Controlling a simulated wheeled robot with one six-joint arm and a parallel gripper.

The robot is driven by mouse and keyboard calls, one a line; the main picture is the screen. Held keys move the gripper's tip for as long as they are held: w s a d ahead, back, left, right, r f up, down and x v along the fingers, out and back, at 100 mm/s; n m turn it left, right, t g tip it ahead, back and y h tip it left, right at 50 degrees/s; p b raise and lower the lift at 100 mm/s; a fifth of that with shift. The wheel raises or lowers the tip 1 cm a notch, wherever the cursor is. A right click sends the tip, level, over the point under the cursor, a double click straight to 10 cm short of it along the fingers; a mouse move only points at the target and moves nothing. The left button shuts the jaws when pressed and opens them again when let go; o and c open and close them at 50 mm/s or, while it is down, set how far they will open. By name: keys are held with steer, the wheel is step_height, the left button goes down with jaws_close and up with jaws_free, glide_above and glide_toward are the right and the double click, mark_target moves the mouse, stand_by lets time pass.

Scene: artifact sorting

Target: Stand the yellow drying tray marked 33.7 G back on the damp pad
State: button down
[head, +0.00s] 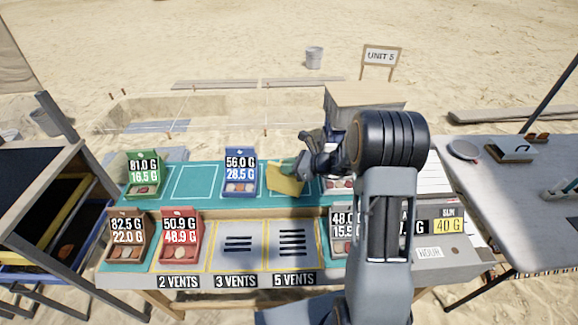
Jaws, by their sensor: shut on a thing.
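My gripper (302,168) is shut on a yellow tray (285,180) over the back row of the table. The tray looks tilted, and no 33.7 G mark can be read on it. I cannot tell if its lower edge touches the teal pad (195,182) below. The teal pad runs along the back row and has white outlined places; I take it for the damp pad. A blue tray (239,174) marked 56.0 G and 28.5 G stands just left of the yellow one. My arm hides part of the pad's right side.
A green tray (144,176) stands at the pad's left end. Another tray (338,184) is partly hidden by my arm. Brown (127,238), red (181,237) and grey (342,236) trays stand in front. Vent plates (238,245) lie between. An outlined place left of the blue tray is bare.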

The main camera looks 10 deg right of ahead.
steer(key=shift+f+b, duration=0.5)
steer(key=shift+f, duration=0.05)
steer(key=c, duration=1)
jaws_free()
steer(key=b+v, duration=0.1)
steer(key=v, duration=1.2)
steer(key=shift+s+d, duration=0.25)
steer(key=shift+d, duration=0.05)
steer(key=s+a+f+n+g+h, duration=0.3)
steer(key=s+n+g+h, duration=0.3)
steer(key=s+n, duration=0.65)
steer(key=s+a+r+n+t+h, duration=0.1)
steer(key=s+a+r+n+h, duration=0.1)
steer(key=r+n, duration=0.2)
steer(key=s+a+r+n+t+h, duration=0.1)
steer(key=s+a+r+n+h, duration=0.2)
steer(key=n, duration=0.5)
steer(key=shift+a+r+t, duration=0.3)
steer(key=shift+r, duration=0.35)
